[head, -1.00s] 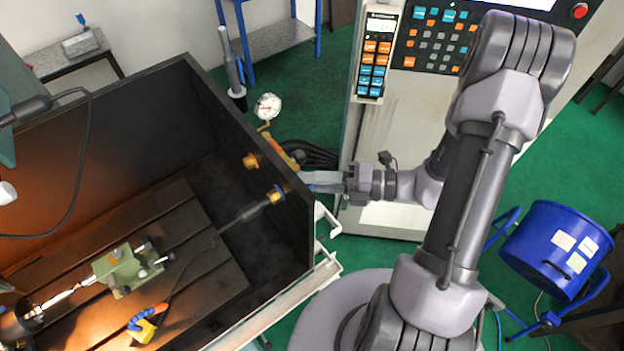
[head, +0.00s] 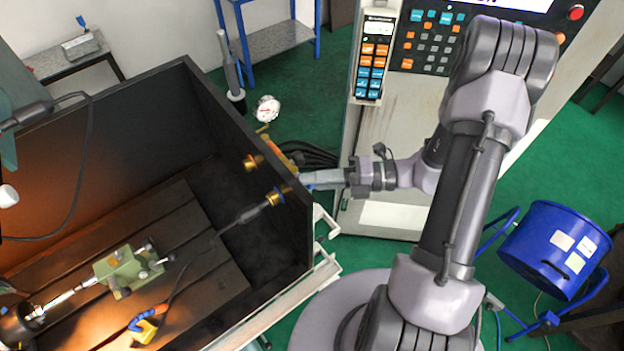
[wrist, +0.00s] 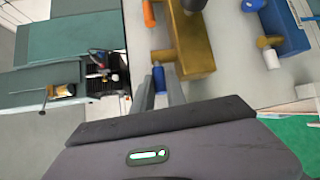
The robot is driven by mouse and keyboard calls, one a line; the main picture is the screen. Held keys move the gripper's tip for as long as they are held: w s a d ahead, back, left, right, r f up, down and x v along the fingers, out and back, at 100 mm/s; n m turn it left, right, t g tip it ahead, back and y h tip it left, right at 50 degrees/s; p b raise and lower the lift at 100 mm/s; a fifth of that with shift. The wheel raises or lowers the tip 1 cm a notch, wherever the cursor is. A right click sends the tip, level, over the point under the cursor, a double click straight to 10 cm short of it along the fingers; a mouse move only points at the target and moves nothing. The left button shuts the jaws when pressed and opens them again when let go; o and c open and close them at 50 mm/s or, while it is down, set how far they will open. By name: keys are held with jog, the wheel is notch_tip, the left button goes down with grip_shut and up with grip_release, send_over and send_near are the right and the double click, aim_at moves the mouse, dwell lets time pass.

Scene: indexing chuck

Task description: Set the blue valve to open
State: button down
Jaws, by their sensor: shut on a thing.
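The blue valve handle (wrist: 159,78) shows in the wrist view as a small blue piece beside a brass-coloured block (wrist: 196,45). My gripper (wrist: 160,83) is shut on this blue handle, with one finger on each side of it. The head view shows my gripper (head: 303,179) at the outer side of the dark enclosure wall. The enclosure wall and the gripper hide the valve there, so its exact setting cannot be told.
An orange handle (wrist: 148,13) sits on the same brass block. A blue block (wrist: 287,28) with other fittings stands to its right. A dial gauge (head: 267,108) rises by the enclosure wall (head: 205,110). A control cabinet (head: 400,130) stands behind my arm.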

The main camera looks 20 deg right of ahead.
jog(key=shift+w+d+r+n+g+h+p, duration=0.1)
jog(key=shift+w+d+n+g+h+p, duration=0.35)
jog(key=shift+n+g, duration=1.6)
jog(key=shift+w+d+f+n+g+h+p, duration=0.15)
jog(key=shift+w+n+g+p, duration=0.7)
jog(key=shift+g, duration=1.75)
jog(key=shift+w+d+r+n+g+h+p, duration=0.3)
jog(key=shift+w+n+g, duration=0.5)
jog(key=shift+n+g, duration=1.5)
jog(key=shift+d+f+g, duration=0.1)
jog(key=shift+f+g, duration=0.1)
jog(key=shift+g, duration=0.05)
jog(key=c, duration=1.6)
grip_release()
jog(key=shift+w, duration=0.1)
